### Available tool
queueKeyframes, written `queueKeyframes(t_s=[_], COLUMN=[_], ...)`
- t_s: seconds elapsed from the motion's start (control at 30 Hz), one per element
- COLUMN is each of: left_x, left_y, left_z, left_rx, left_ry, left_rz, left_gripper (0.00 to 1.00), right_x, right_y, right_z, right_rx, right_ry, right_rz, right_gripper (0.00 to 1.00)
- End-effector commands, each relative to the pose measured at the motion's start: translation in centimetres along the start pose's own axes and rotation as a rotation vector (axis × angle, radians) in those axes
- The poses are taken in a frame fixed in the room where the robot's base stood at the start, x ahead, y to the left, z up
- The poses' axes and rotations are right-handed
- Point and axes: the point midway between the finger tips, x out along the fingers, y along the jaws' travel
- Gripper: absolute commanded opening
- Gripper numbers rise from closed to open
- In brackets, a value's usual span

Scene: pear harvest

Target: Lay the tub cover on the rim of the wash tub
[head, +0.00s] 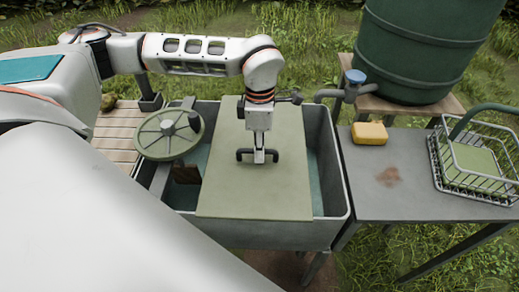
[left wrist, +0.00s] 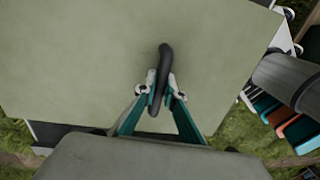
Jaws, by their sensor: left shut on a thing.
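The tub cover (head: 222,188) is a flat pale green panel with a dark bar handle (head: 244,152). My left gripper (head: 259,154) is shut on this handle, with its fingers pointing down. In the left wrist view the gripper (left wrist: 161,92) pinches the handle, and the cover (left wrist: 80,55) fills much of the picture. The grey wash tub (head: 336,175) is under the cover, with teal inside showing at both sides. The cover's front edge overlaps the tub's front rim. I cannot tell whether it touches the rim or hangs just above. My right gripper is out of view.
A round green hand wheel (head: 170,134) stands at the tub's left side, close to the cover. On the right, a grey side table (head: 400,200) holds a yellow sponge (head: 369,133) and a wire basket (head: 484,180). A tap (head: 352,82) and green barrel (head: 425,45) stand behind.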

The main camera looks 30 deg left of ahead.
Motion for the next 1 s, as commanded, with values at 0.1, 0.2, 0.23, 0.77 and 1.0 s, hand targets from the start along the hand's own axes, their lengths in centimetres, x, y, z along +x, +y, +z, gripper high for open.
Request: queueKeyframes(t_s=[0.1,0.2,0.23,0.77,1.0], left_x=[-0.1,-0.1,-0.1,-1.7,-6.6], left_y=[0.0,0.0,0.0,0.1,0.1], left_z=[0.0,0.0,0.0,0.0,0.1], left_rx=[0.000,-0.001,-0.001,-0.001,-0.001], left_ry=[0.000,0.000,0.000,-0.001,-0.002], left_rz=[0.000,0.000,0.000,0.001,0.004], left_gripper=[0.00,0.22,0.29,0.29,0.29], right_x=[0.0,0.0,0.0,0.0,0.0], right_y=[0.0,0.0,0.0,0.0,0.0], right_z=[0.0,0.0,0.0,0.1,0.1], right_rx=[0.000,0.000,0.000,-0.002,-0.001], right_ry=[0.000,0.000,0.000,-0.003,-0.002], right_rz=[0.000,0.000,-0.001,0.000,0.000], right_gripper=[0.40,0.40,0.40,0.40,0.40])
